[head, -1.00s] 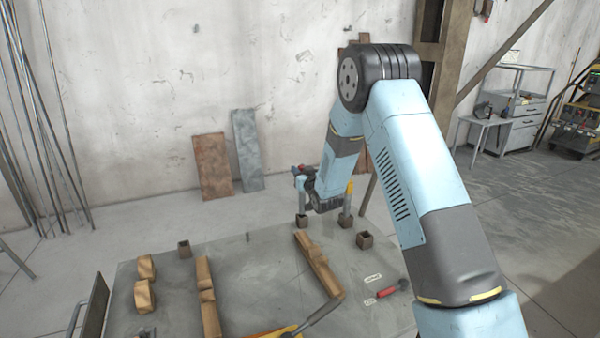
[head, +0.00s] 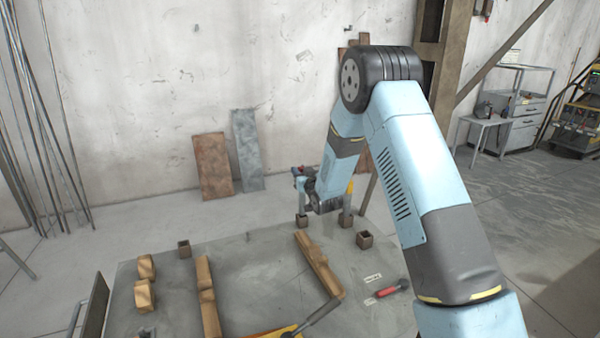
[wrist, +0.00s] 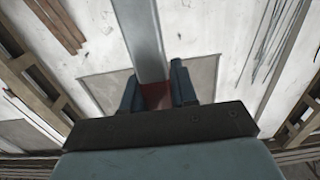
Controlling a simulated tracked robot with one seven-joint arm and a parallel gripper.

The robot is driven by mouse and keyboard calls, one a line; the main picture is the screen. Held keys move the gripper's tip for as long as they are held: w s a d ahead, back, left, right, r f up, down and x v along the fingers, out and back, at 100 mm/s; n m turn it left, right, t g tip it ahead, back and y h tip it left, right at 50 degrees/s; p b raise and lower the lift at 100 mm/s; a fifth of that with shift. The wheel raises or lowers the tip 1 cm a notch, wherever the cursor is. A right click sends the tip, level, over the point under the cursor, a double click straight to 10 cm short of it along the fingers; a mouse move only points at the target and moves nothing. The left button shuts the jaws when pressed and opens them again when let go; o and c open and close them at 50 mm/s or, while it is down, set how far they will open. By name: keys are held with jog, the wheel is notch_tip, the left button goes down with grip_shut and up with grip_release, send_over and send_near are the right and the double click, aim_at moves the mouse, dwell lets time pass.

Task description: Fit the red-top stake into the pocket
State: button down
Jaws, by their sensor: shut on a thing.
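The red-top stake (head: 302,207) is a grey upright bar in the head view, with its red top held between the fingers of my gripper (head: 301,171). Its lower end is at the mouth of a brown square pocket (head: 301,222); I cannot tell how deep it sits. In the wrist view my gripper (wrist: 157,88) is shut on the red top (wrist: 156,97), and the grey shaft (wrist: 140,35) runs away from the fingers. The pocket cannot be made out in the wrist view.
A yellow-top stake (head: 349,188) stands in another pocket (head: 345,222), close to the right, partly behind my wrist. Empty-looking pockets stand at right (head: 364,240) and left (head: 184,249). Wooden bars (head: 318,264), wooden blocks (head: 145,296) and a red-handled tool (head: 388,291) lie nearer.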

jog(key=shift+f, duration=2.7)
jog(key=c, duration=0.8)
grip_release()
jog(key=v, duration=1.4)
jog(key=shift+w+f, duration=0.1)
jog(key=shift+w, duration=0.05)
